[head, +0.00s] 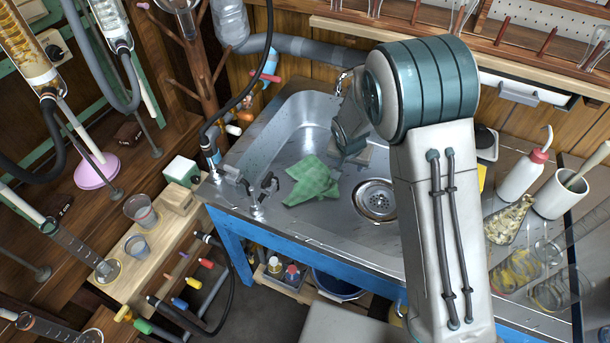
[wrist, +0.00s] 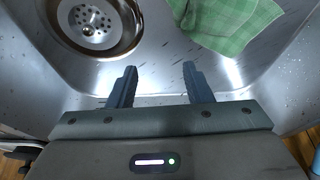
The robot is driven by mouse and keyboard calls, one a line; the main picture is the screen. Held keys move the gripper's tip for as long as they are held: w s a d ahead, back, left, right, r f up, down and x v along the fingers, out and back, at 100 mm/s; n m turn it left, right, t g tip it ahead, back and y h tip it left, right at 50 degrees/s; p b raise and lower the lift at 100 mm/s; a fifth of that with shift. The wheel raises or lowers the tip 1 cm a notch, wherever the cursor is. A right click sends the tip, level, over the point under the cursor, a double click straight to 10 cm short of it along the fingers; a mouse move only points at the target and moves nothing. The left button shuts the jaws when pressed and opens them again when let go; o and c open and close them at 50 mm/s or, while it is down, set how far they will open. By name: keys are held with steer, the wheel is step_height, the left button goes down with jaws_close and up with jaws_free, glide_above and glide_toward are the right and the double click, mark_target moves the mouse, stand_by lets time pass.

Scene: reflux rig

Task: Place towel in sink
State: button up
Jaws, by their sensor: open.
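A green checked towel (head: 312,180) lies crumpled on the floor of the steel sink (head: 290,115), left of the round drain (head: 375,200). In the wrist view the towel (wrist: 226,24) is at the top right, beyond my fingertips and apart from them. My gripper (wrist: 158,84) is open with nothing between its two fingers. It is above the sink's steel surface, with the drain (wrist: 98,24) at the upper left. In the head view my arm covers the right part of the sink, and my fingertips are hidden.
A metal tap (head: 262,190) stands at the sink's front left edge. Right of my arm are a white squeeze bottle (head: 524,176), a white mortar (head: 560,192) and glass flasks (head: 516,270). A wooden stand with beakers (head: 140,210) is at the left. Black hoses hang over the sink's left side.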

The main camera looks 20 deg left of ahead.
steer(key=shift+s, duration=0.1)
steer(key=c, duration=0.8)
steer(key=shift+s+a+f, duration=0.15)
steer(key=shift+f, duration=0.05)
jaws_close()
steer(key=f, duration=0.1)
steer(key=s+a+f, duration=0.1)
steer(key=f, duration=0.1)
steer(key=s+a+f, duration=0.1)
steer(key=f, duration=0.1)
steer(key=shift+s, duration=0.1)
steer(key=shift+f, duration=0.5)
step_height(320, 180, down, 4)
steer(key=b, duration=0.4)
steer(key=shift+r, duration=0.1)
